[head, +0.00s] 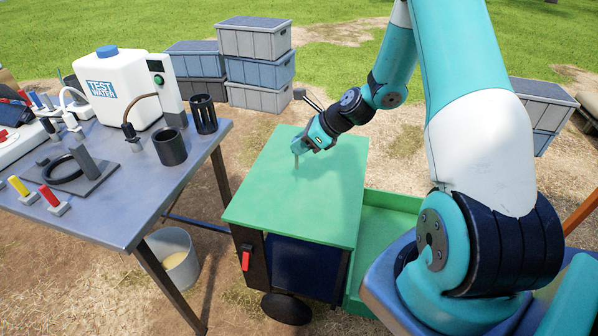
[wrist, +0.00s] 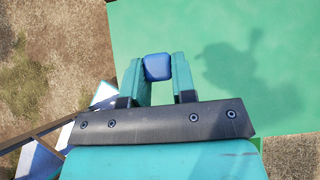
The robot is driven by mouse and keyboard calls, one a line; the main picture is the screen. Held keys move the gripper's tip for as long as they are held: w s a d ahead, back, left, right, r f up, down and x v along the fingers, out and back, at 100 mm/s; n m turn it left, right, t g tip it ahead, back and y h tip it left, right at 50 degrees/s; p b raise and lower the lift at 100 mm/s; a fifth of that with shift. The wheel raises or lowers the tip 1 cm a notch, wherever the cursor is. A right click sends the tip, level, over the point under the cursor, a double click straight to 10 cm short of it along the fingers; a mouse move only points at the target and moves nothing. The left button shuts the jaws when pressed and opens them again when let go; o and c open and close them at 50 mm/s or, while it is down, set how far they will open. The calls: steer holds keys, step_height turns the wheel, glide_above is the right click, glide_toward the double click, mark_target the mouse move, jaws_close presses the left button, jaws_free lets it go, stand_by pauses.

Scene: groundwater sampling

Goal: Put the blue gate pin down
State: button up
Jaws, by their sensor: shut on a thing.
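My gripper (head: 297,152) is over the far left part of the green tabletop (head: 300,205) of a cart. In the wrist view, my gripper (wrist: 157,75) is shut on the blue gate pin (wrist: 157,67). Only the pin's square blue end shows between the fingers. The rest of the pin is hidden there, and in the head view it is too small to make out. I cannot tell whether the pin touches the green top.
The green top is otherwise bare. A grey table (head: 150,195) at left carries a white test water tank (head: 120,90), black cups and coloured pins. A bucket (head: 175,262) stands below it. Stacked crates (head: 255,70) stand behind on the ground.

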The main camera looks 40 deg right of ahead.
step_height(320, 180, down, 10)
steer(key=shift+r+p, duration=0.15)
steer(key=shift+p, duration=0.3)
steer(key=shift+f+b, duration=0.4)
steer(key=shift+f, duration=0.2)
steer(key=o, duration=0.8)
